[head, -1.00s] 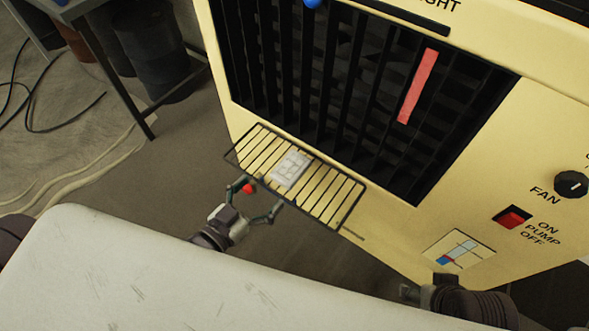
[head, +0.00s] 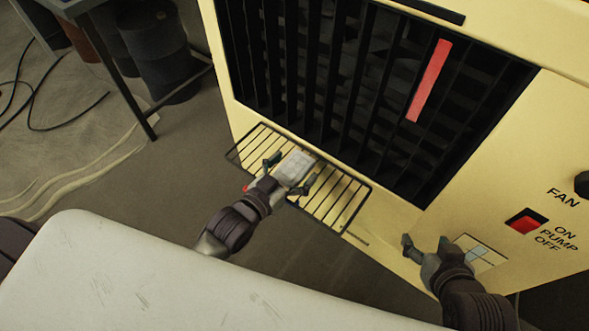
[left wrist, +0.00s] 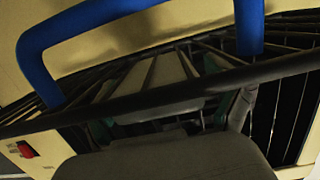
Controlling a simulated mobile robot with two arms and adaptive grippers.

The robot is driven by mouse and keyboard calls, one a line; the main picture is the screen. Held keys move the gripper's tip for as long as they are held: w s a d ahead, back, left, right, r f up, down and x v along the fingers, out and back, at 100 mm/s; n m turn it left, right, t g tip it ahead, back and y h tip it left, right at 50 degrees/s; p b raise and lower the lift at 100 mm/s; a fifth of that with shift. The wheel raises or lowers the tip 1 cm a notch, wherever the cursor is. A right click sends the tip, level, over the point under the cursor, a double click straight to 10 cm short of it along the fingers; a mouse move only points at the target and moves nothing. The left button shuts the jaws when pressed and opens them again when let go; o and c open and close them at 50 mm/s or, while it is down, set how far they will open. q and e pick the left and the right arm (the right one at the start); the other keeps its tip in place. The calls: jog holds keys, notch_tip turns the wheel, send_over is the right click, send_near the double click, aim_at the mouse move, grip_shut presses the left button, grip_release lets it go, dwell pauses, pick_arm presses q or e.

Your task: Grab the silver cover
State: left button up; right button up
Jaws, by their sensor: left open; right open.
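The silver cover (head: 297,166) is a small pale grey ribbed plate on the wire rack at the foot of the yellow machine's dark grille. My left gripper (head: 288,174) is open in the head view, with one finger to the left of the cover and one to its lower right. I cannot tell whether the fingers touch it. The left wrist view is filled by the rack bars and a dark part of my gripper; I cannot make out the cover there for sure. My right gripper (head: 425,241) is open and empty in front of the machine's lower panel.
The wire rack (head: 338,207) juts from the yellow machine (head: 400,222). A blue bent handle (left wrist: 90,25) crosses the left wrist view. A red switch (head: 523,221) and a small panel picture (head: 485,254) are near my right gripper. A table and barrels (head: 155,50) stand at upper left.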

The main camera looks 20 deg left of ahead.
pick_arm(q)
jog(key=c, duration=1.3)
jog(key=shift+c, duration=1)
jog(key=shift+r, duration=0.15)
